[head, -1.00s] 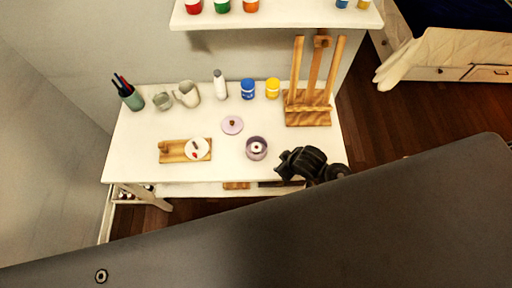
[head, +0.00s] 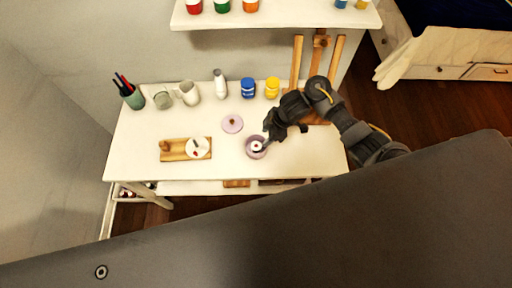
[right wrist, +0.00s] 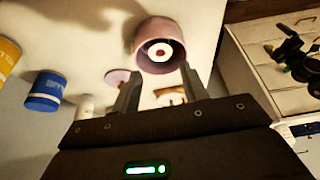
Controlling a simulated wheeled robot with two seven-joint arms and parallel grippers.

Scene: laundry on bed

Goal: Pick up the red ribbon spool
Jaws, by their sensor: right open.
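A white round piece with a small red centre (head: 257,147), which looks like the ribbon spool, sits inside a round lilac pot (head: 249,155) near the table's front. In the right wrist view the spool (right wrist: 160,50) shows inside the pot (right wrist: 147,31), whose open mouth faces the camera. My right gripper (head: 267,141) is over the pot's right side. In the right wrist view my right gripper (right wrist: 160,72) has its fingers apart, with nothing between them, just short of the pot's rim. My left gripper is not in view.
A lilac lid (head: 232,124) lies behind the pot. A wooden board (head: 172,150) with a white dish (head: 202,147) is to the left. A blue jar (head: 248,88), a yellow jar (head: 272,88) and an easel (head: 297,62) stand along the back. The table's front right is clear.

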